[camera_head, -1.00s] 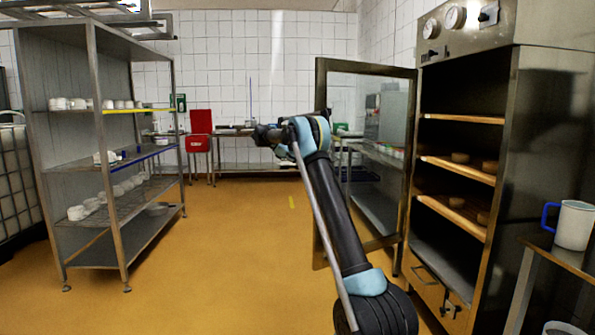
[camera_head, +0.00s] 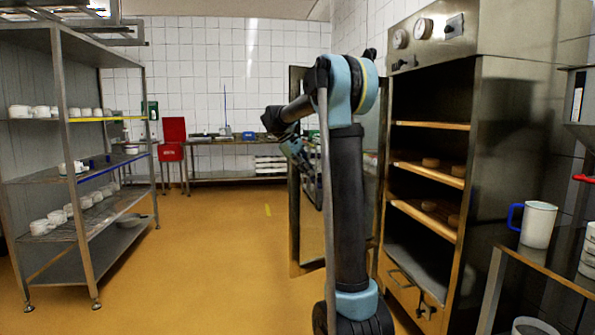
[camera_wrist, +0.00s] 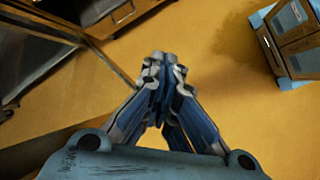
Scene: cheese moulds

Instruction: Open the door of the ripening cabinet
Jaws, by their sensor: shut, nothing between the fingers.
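The ripening cabinet (camera_head: 478,150) stands at the right in the head view, its wooden shelves exposed. Its glazed, metal-framed door (camera_head: 293,190) stands wide open on the cabinet's left side. My arm hides much of the door. My gripper (camera_wrist: 163,62) is shut and empty in the wrist view, its fingertips together above the yellow floor. In the head view it hangs in front of the door's outer side, partly hidden by my arm; I cannot tell whether it touches the door.
A metal rack (camera_head: 78,180) with white moulds stands at the left. A white jug (camera_head: 538,224) with a blue handle stands at the right. The floor (camera_head: 200,265) between rack and cabinet is clear.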

